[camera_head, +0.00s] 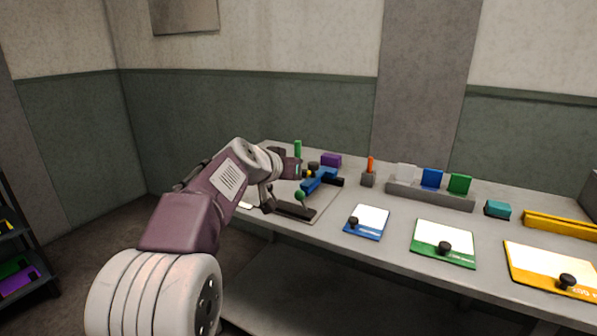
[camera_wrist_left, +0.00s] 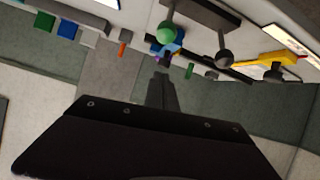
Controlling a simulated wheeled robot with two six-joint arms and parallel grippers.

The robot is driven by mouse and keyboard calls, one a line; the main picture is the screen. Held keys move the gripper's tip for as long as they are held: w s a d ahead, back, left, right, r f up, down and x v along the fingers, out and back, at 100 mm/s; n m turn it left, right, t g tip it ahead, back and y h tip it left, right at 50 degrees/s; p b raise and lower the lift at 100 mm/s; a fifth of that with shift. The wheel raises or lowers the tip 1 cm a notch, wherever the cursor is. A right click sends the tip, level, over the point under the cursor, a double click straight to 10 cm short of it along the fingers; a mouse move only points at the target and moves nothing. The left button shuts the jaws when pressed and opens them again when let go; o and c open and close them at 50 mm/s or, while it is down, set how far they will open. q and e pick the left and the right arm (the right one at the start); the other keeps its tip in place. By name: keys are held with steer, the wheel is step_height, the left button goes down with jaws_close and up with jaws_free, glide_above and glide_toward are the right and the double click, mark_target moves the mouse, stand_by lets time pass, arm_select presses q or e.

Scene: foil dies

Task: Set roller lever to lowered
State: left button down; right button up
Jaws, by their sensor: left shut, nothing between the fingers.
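A die-press device with blue parts (camera_head: 320,180) stands on the left part of the bench. A lever with a green ball knob (camera_head: 299,196) is at its front; the knob also shows in the wrist view (camera_wrist_left: 165,32). A second lever with a dark ball knob (camera_wrist_left: 225,57) is beside it in the wrist view. I cannot tell which is the roller lever, or its exact position. My left gripper (camera_wrist_left: 161,76) is shut and empty, close to the device and apart from both knobs as far as I can see. My right gripper is not in view.
The grey bench (camera_head: 385,260) carries a blue-framed plate (camera_head: 371,216), a green-framed plate (camera_head: 437,238) and a yellow-framed plate (camera_head: 530,262), each with a black knob. A grey rack (camera_head: 430,197) holds coloured blocks behind them. An orange peg (camera_head: 370,165) stands near the device.

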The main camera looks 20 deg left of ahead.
arm_select(q)
steer(key=v, duration=0.6)
steer(key=shift+s+d+r, duration=0.25)
steer(key=shift+r, duration=0.1)
